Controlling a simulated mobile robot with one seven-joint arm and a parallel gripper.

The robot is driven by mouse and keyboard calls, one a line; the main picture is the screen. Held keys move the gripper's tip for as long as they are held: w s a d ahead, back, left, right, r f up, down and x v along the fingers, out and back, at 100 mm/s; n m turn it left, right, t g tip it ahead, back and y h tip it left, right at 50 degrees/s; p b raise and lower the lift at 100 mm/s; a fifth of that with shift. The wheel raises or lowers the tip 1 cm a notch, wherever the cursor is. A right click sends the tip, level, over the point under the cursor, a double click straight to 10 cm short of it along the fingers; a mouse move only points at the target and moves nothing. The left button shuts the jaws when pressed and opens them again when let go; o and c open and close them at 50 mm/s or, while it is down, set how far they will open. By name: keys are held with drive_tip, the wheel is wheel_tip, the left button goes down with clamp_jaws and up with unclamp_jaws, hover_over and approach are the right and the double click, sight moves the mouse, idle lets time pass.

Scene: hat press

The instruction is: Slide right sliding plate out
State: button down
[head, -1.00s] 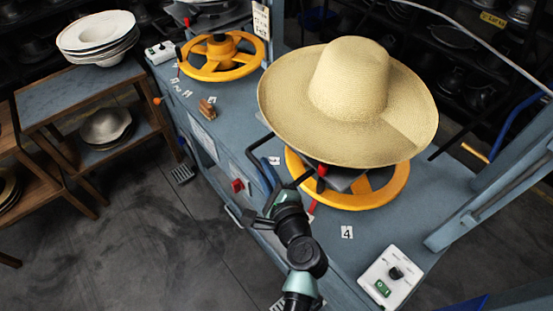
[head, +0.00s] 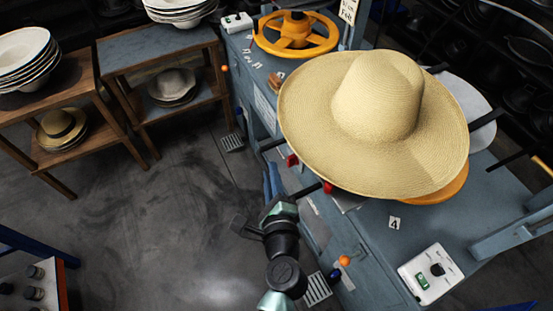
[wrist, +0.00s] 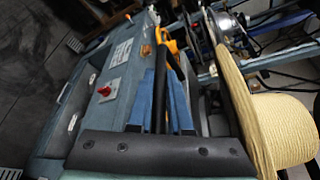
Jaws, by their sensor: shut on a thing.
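A wide-brimmed straw hat (head: 375,110) sits over the right station of the blue-grey bench and hides most of the right sliding plate. A small grey piece of the plate (head: 347,201) shows under the brim's front edge. My gripper (head: 271,182) is at the bench's front left side, beside the hat. In the wrist view, the blue fingers of my gripper (wrist: 164,78) are closed around a black handle bar (wrist: 172,62). The hat also shows at the right of the wrist view (wrist: 275,120). The handle's joint to the plate is hidden.
A yellow wheel (head: 447,188) shows partly under the hat; another (head: 295,33) stands farther back. A white control box (head: 431,272) is at the near right. Shelves with hats (head: 165,45) stand left. The floor (head: 190,200) left of the bench is clear.

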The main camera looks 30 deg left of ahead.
drive_tip(key=shift+s+a+f, duration=0.1)
drive_tip(key=shift+s+a, duration=0.05)
drive_tip(key=c, duration=1.1)
unclamp_jaws()
drive_tip(key=shift+o, duration=1.3)
drive_tip(key=shift+s, duration=0.1)
drive_tip(key=b+v, duration=0.4)
drive_tip(key=v, duration=0.9)
